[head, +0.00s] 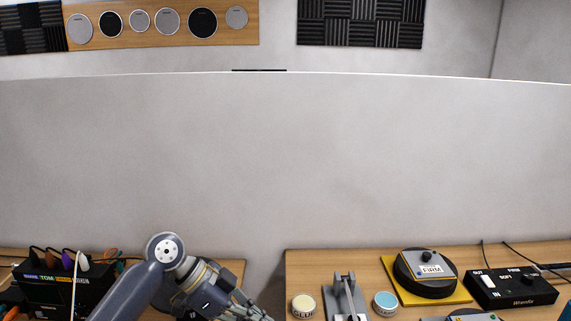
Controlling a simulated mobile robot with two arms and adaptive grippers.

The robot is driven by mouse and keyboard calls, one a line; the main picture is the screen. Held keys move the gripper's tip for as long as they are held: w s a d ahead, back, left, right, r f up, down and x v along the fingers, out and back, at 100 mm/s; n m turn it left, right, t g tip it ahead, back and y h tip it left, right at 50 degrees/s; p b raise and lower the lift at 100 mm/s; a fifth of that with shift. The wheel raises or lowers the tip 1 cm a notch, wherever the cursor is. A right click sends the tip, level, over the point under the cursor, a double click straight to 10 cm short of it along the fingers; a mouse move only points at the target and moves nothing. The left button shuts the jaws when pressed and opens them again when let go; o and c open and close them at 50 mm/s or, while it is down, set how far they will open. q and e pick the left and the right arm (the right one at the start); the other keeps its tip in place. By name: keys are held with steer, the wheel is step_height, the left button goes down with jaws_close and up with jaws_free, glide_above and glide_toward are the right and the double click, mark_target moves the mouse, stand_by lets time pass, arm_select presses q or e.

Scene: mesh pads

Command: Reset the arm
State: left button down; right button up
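My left arm (150,285) comes in from the lower left and bends at a round joint (166,248). My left gripper (245,311) is at the bottom edge, pointing down to the right, over the gap between two wooden tabletops. Its fingertips are cut off by the frame, so I cannot tell its opening or whether it holds anything. My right arm and gripper are not in view.
A black cabled module (50,292) stands at left. A pale partition rises behind.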

arm_select(q)
steer(key=s+f+n+t+y, duration=0.1)
steer(key=s+f+n, duration=0.2)
steer(key=s+f, duration=0.35)
steer(key=s+f+n+t+y, duration=0.1)
steer(key=s+f+n+y, duration=0.2)
steer(key=f, duration=0.6)
steer(key=s+a+f+n+t+y, duration=0.1)
steer(key=s+a+f+n+y, duration=0.1)
steer(key=s+a+n, duration=0.45)
steer(key=s+a+f+n+t+y, duration=0.1)
steer(key=s+a+f+n+y, duration=0.2)
steer(key=s+a, duration=0.6)
step_height(320, 180, down, 24)
steer(key=s+d+g, duration=0.1)
steer(key=s+d, duration=0.1)
steer(key=s+a+f, duration=0.1)
steer(key=s+f, duration=0.7)
steer(key=s+a+f+g, duration=0.1)
steer(key=s+a+f, duration=0.1)
steer(key=s+f, duration=0.7)
steer(key=shift+s+a+f+m, duration=0.2)
steer(key=shift+s+a+m, duration=0.1)
steer(key=shift+m, duration=0.15)
